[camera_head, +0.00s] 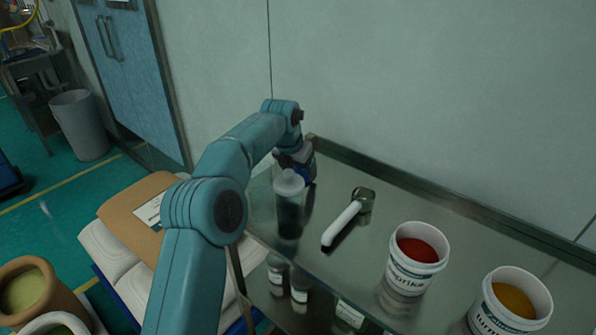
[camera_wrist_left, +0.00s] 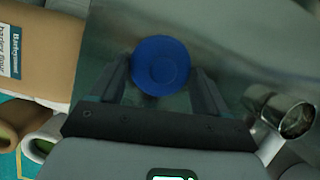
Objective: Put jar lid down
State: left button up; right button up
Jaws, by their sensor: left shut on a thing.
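The blue round jar lid (camera_wrist_left: 161,65) sits between the two fingers of my left gripper (camera_wrist_left: 160,80) in the left wrist view. In the head view, a little of its blue (camera_head: 304,178) shows by my left gripper (camera_head: 300,172), at the far left part of the metal table. My left gripper is shut on the lid and points down close to the table. Whether the lid touches the table I cannot tell. A clear jar (camera_head: 289,213) stands upright just in front of the gripper and partly covers it. My right gripper is not in view.
A scoop with a white handle (camera_head: 342,223) lies right of the jar. A paprika tub (camera_head: 411,277) and a tub of yellow powder (camera_head: 500,314) stand at the front right. The table (camera_head: 450,226) has a raised back edge along the wall. Sacks (camera_head: 110,245) lie to the left.

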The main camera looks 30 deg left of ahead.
pick_arm(q)
jog(key=shift+d+r, duration=0.1)
jog(key=shift+d, duration=0.05)
jog(key=shift+f, duration=0.3)
jog(key=o, duration=1)
jog(key=shift+r, duration=0.1)
jog(key=shift+r, duration=0.1)
jog(key=v, duration=1.2)
jog(key=shift+r, duration=0.15)
